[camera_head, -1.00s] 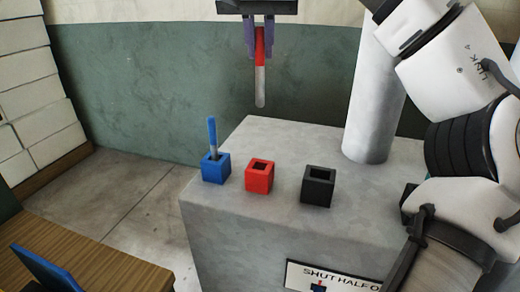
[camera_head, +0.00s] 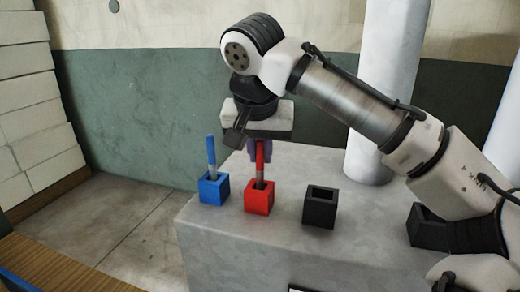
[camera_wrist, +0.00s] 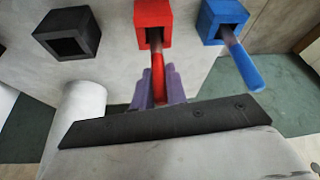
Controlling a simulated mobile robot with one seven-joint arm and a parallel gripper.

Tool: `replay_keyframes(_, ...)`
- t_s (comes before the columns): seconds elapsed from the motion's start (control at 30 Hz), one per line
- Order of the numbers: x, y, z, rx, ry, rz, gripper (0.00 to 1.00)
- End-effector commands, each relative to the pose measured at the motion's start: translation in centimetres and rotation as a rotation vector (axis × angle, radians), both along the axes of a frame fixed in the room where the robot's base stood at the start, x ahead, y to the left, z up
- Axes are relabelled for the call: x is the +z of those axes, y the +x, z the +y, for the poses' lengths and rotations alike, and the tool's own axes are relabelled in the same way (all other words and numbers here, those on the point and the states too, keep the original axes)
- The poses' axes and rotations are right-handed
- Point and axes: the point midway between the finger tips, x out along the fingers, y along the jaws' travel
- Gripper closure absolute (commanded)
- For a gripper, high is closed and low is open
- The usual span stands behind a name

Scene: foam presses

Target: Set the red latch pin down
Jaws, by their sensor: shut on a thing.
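The red latch pin (camera_head: 260,158) stands upright with its pale lower end inside the opening of the red block (camera_head: 258,203). My gripper (camera_head: 260,155) is shut on the red top of the pin. In the wrist view the purple fingers (camera_wrist: 159,86) hold the red pin (camera_wrist: 157,70), which runs into the red block (camera_wrist: 152,14). How deep the pin's lower end sits is hidden inside the block.
A blue block (camera_head: 214,190) with a blue pin (camera_head: 211,152) in it stands just left of the red block. An empty black block (camera_head: 319,209) stands to the right, and another dark block (camera_head: 428,228) is near my arm. A white column (camera_head: 385,110) rises behind.

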Motion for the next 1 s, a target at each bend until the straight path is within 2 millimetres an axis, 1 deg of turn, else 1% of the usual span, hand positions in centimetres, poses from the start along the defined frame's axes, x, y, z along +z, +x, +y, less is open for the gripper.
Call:
replay_keyframes(0.23, 0.0, 0.0, 0.0, 0.000, 0.001, -0.001, 1.00)
replay_keyframes(0.37, -0.5, 0.0, 0.0, 0.000, 0.001, -0.001, 1.00)
replay_keyframes(0.4, -0.3, 0.0, 0.0, 0.000, 0.000, -0.001, 0.81)
replay_keyframes(0.53, -0.3, 0.0, 0.0, 0.000, 0.000, -0.001, 0.64)
replay_keyframes(0.83, -0.1, 0.0, 0.0, 0.000, 0.000, -0.001, 0.64)
replay_keyframes(0.93, 0.5, -0.2, 0.1, 0.000, 0.001, -0.002, 0.64)
replay_keyframes(1.0, 1.5, -0.5, 0.2, 0.002, 0.001, -0.004, 0.64)
